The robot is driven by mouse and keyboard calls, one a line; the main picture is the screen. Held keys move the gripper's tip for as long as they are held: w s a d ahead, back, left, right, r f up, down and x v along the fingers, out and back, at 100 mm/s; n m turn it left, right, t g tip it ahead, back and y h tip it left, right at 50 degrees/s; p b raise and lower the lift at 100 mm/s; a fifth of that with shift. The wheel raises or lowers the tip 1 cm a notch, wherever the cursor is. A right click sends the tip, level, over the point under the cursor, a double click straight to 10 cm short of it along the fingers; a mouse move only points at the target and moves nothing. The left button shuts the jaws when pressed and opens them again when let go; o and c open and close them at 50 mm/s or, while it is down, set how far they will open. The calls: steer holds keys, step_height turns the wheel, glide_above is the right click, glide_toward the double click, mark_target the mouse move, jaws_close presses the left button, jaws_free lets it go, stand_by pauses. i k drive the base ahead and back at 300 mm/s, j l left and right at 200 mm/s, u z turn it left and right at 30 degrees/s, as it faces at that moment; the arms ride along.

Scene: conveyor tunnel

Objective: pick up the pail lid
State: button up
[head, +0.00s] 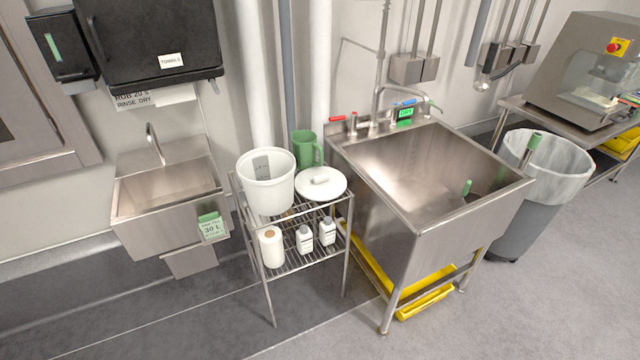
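The pail lid (316,186) is a round white disc with a raised handle on top. It lies flat on the right part of the top shelf of a wire rack (273,219). A white pail (267,183) stands upright and open just left of the lid. A green jug (304,151) stands behind the lid. The lid's handle side faces up and nothing covers it. My gripper is not in the head view.
A large steel sink (425,178) stands close to the rack's right, a small hand sink (168,197) to its left. Bottles (305,239) and a paper roll (271,246) sit on the lower shelf. A grey bin (527,208) stands further right. The front floor is clear.

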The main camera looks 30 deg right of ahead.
mark_target(314, 183)
steer(key=i+l, duration=0.45)
steer(key=l, duration=0.15)
steer(key=i+l, duration=0.5)
steer(key=l, duration=0.05)
